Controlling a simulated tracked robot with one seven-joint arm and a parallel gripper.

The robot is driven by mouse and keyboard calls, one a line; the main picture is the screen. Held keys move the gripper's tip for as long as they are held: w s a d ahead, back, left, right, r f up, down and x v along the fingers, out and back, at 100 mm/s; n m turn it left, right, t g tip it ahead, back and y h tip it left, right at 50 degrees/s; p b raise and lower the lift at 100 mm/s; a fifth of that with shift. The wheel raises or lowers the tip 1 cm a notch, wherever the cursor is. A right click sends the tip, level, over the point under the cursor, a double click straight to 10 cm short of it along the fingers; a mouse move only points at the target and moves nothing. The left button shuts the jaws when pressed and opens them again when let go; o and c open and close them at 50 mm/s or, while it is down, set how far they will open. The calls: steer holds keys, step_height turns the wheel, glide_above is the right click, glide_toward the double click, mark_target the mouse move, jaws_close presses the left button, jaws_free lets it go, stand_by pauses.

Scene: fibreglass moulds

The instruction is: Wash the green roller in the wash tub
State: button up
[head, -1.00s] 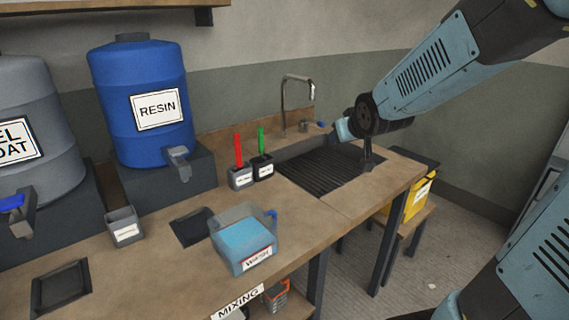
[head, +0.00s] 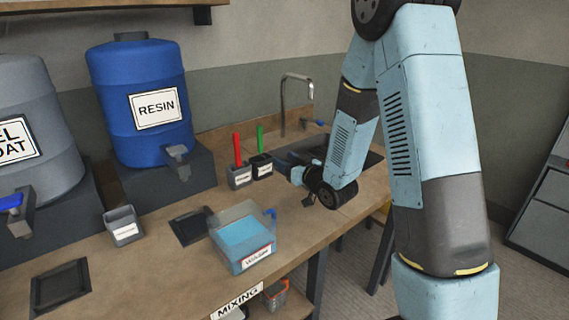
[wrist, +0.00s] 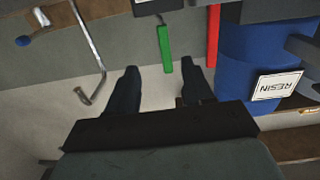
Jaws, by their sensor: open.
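The green roller (head: 260,138) stands upright in a small dark holder (head: 262,167) on the bench, and only its green handle shows. In the wrist view the green handle (wrist: 165,48) appears upside down, just beyond and between the fingertips. My gripper (head: 282,161) is open and empty, to the right of the green roller and pointing at it. In the wrist view both gripper fingers (wrist: 160,72) are spread apart. The wash tub (head: 224,254), a clear box of blue liquid labelled WASH, sits on the bench nearer the front.
A red-handled tool (head: 237,148) stands in the holder (head: 239,177) just left of the green one. A tap (head: 284,105) and sink lie behind my gripper. The blue RESIN drum (head: 138,90) stands at the back left. A black tray (head: 191,226) lies left of the tub.

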mark_target(261, 148)
steer(key=x, duration=1.4)
steer(key=shift+s+a+f, duration=0.1)
steer(key=shift+s+a, duration=0.1)
steer(key=shift+a, duration=0.1)
steer(key=shift+c, duration=0.2)
jaws_close()
steer(key=shift+r, duration=5.55)
